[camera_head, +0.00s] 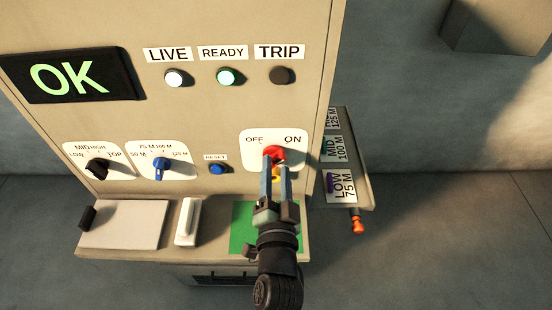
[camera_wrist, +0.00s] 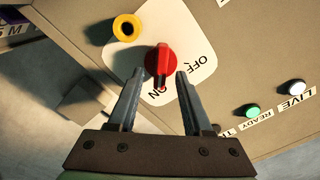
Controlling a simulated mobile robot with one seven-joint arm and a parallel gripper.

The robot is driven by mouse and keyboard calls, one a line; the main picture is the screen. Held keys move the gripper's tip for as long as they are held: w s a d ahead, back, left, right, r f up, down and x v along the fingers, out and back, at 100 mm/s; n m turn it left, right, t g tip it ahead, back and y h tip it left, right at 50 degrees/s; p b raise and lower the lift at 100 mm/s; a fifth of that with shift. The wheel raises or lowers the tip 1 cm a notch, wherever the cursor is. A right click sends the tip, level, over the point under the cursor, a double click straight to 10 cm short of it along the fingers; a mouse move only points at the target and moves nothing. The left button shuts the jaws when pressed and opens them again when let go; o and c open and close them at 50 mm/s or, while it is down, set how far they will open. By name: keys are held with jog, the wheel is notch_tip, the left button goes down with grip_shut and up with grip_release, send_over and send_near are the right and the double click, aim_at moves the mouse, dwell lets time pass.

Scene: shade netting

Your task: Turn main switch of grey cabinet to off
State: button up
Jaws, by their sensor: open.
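The grey cabinet (camera_head: 200,120), beige in this light, carries a red main switch (camera_head: 273,153) on a white plate marked OFF and ON. The red switch also shows in the wrist view (camera_wrist: 160,63), where its handle end with a small pale mark lies by the ON label. My gripper (camera_head: 274,168) is in front of the switch. In the wrist view my gripper (camera_wrist: 159,75) is open, with one finger on each side of the red handle. Gaps show there, so I see no clear contact. The fingers hide part of the plate in the head view.
A yellow ring (camera_wrist: 127,27) sits beside the switch. A blue reset button (camera_head: 217,169), a blue selector (camera_head: 161,167) and a black selector (camera_head: 97,168) are to the left. A ledge (camera_head: 210,247) juts out below. A labelled side rack (camera_head: 345,165) stands right.

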jog(key=shift+w, duration=0.8)
grip_shut()
